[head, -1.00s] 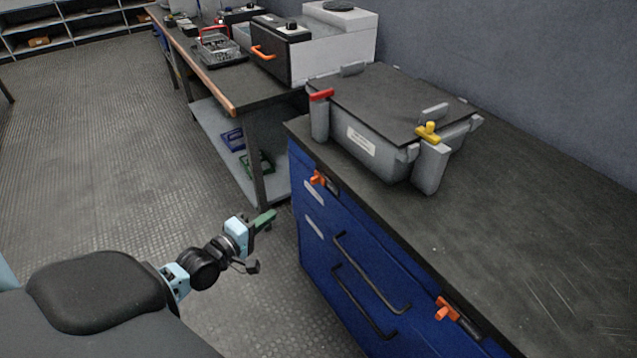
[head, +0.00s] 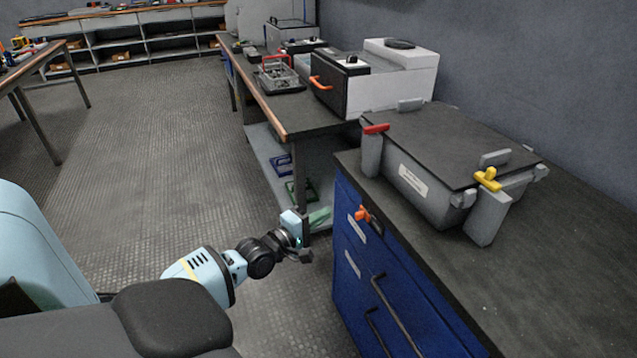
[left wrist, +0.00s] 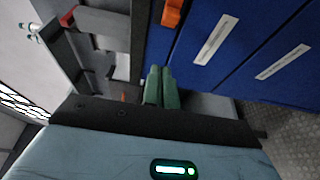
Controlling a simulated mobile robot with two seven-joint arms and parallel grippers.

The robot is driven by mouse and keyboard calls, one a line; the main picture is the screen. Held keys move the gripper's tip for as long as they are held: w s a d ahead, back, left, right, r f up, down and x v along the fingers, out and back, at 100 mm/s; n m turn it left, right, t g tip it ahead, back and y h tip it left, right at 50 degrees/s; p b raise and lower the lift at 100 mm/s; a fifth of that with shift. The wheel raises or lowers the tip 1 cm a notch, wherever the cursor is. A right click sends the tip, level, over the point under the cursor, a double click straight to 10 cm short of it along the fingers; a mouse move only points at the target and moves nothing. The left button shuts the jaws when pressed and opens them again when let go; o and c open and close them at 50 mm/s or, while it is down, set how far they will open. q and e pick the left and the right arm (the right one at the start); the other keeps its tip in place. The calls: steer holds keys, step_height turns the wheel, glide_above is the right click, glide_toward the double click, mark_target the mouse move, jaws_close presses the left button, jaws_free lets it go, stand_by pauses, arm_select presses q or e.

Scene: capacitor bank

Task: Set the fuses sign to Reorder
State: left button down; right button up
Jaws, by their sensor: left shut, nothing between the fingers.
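I cannot pick out the fuses sign in either view; the labels that show are too small to read. My left gripper (head: 319,217), with green fingers, is in front of the left end of the blue drawer cabinet (head: 385,262), below its top. In the left wrist view the green fingers (left wrist: 162,88) are together and empty, and the blue drawer fronts (left wrist: 240,55) with white labels lie beyond them. An orange latch (head: 363,214) sits at the cabinet's top left corner; it also shows in the left wrist view (left wrist: 172,13). My right gripper is not in view.
A grey lidded box (head: 430,170) with red and yellow handles stands on the cabinet's dark top. A bench (head: 262,104) with a wire basket (head: 279,76) and a white machine (head: 405,75) stands beyond. Shelves (head: 140,42) line the far wall.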

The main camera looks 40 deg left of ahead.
mark_target(362, 205)
arm_select(q)
steer(key=w, duration=0.3)
steer(key=w+b, duration=0.1)
steer(key=w, duration=0.2)
steer(key=shift+w+d, duration=0.2)
steer(key=shift+w, duration=0.15)
steer(key=shift+d, duration=0.35)
steer(key=shift+s+d+p, duration=0.4)
steer(key=shift+d+p, duration=0.05)
steer(key=shift+d, duration=0.35)
steer(key=shift+s+d, duration=0.25)
steer(key=shift+d, duration=0.3)
steer(key=shift+s+d, duration=0.1)
steer(key=shift+d, duration=0.05)
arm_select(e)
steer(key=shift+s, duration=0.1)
